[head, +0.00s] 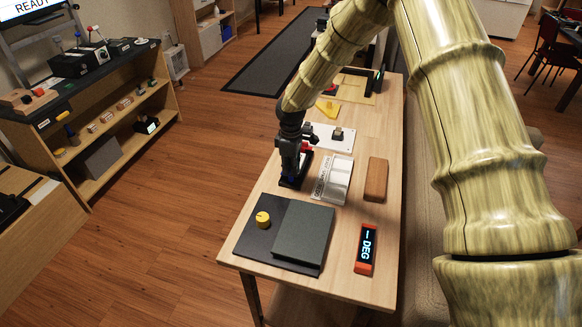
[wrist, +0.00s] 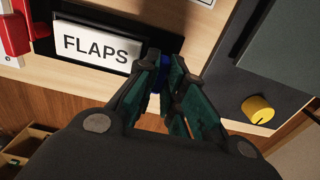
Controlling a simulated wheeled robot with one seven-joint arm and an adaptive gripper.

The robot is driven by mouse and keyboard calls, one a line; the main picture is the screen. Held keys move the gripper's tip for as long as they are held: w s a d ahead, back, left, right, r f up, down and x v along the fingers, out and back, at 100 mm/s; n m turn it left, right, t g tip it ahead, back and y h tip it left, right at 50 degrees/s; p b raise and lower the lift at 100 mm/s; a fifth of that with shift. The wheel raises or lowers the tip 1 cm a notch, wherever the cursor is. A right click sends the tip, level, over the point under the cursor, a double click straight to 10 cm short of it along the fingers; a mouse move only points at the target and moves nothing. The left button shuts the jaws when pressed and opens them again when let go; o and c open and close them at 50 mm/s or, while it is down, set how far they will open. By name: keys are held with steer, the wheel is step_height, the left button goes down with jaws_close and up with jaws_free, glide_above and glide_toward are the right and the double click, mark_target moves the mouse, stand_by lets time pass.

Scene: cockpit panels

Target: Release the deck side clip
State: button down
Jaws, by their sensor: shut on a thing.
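My gripper (head: 292,172) reaches down to the left edge of the wooden table, at a small black unit (head: 298,183). In the wrist view my gripper (wrist: 168,62) has its fingertips closed together on a small blue piece (wrist: 163,76), which looks like the side clip. The blue piece sits at the end of the black unit beside a white plate marked FLAPS (wrist: 97,46). The fingers hide most of the blue piece, so I cannot tell its position or shape.
A red part (wrist: 15,32) is at the other end of the FLAPS plate. A dark panel with a yellow knob (head: 263,219) lies nearer on the table. A white switch block (head: 336,180), a brown block (head: 376,180) and an orange display (head: 366,249) stand to the right.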

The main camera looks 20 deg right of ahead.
steer(key=shift+r, duration=0.1)
stand_by(0.3)
steer(key=c, duration=1.5)
jaws_free()
step_height(320, 180, up, 12)
steer(key=shift+f, duration=0.1)
